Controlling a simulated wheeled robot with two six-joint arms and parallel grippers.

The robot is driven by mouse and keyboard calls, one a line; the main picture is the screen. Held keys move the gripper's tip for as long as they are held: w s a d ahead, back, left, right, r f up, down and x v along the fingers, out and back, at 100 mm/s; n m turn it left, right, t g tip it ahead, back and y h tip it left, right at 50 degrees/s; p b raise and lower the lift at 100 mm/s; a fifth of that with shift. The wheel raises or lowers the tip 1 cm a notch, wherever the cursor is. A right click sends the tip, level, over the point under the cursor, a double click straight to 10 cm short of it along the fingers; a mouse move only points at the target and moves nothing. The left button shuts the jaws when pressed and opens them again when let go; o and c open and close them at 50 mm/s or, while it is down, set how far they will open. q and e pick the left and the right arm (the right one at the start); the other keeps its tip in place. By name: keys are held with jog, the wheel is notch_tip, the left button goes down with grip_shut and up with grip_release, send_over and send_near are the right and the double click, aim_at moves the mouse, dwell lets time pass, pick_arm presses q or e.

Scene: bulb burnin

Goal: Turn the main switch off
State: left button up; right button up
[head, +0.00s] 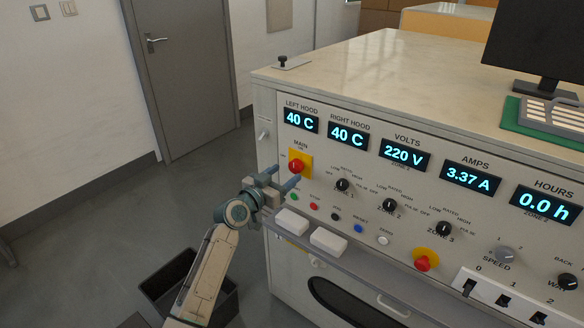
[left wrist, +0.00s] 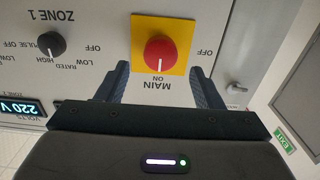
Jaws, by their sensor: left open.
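The main switch (head: 296,167) is a red round knob on a yellow plate, at the left end of the panel under the word MAIN. In the left wrist view, upside down, the knob (left wrist: 160,52) shows a white mark pointing to ON. My left gripper (head: 281,178) is open in front of the switch, just below it in the head view. In the left wrist view its two fingers (left wrist: 161,76) stand apart on either side of the knob's lower part, with no contact visible. My right gripper is not in view.
Lit displays read 40 C, 40 C, 220 V, 3.37 A and 0.0 h. Black zone knobs (head: 342,185), small coloured buttons (head: 314,206) and a red knob on yellow (head: 422,263) share the panel. White blocks (head: 292,221) sit on the ledge below. A dark bin (head: 165,283) stands on the floor.

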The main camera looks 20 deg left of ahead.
aim_at(294, 168)
pick_arm(q)
jog(key=shift+x, duration=2)
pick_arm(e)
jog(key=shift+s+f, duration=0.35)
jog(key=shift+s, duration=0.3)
pick_arm(q)
jog(key=c, duration=1)
